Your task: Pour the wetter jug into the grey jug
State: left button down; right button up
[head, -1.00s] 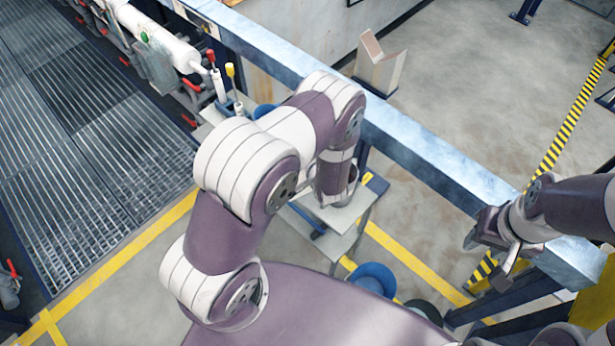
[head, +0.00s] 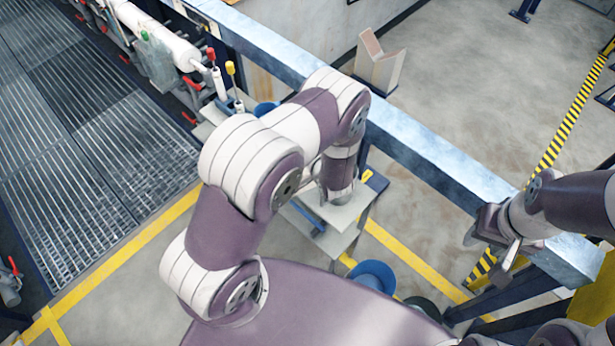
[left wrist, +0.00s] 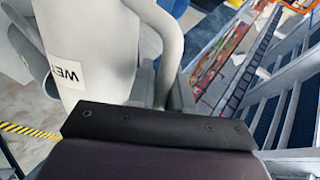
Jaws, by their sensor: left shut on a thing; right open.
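The wetter jug (left wrist: 85,50) is pale grey-white with a white label reading "WE" before it is cut off. It fills the upper left of the left wrist view, its looped handle (left wrist: 172,50) to the right of the body. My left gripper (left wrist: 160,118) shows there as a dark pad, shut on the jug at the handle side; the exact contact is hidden. In the head view my left arm hides that gripper and the jug. My right gripper (head: 492,238) is open and empty at the right, over the blue-grey rail. I cannot make out the grey jug in either view.
A small pale stand (head: 330,240) is below my left wrist. A blue bucket (head: 374,275) is on the floor near my base. A long blue-grey beam (head: 430,175) crosses diagonally. Slatted grating (head: 80,170) lies at left. Open floor (head: 460,90) lies beyond the beam.

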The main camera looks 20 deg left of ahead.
pick_arm(q)
jog(key=shift+w+d+r+y+p, duration=0.3)
jog(key=shift+w+d+r+p, duration=0.15)
jog(key=shift+r+p, duration=0.15)
jog(key=shift+w+d+m+g, duration=0.2)
jog(key=shift+w+m+g, duration=0.1)
jog(key=shift+m+g, duration=0.2)
jog(key=shift+p, duration=0.3)
dwell(0.4)
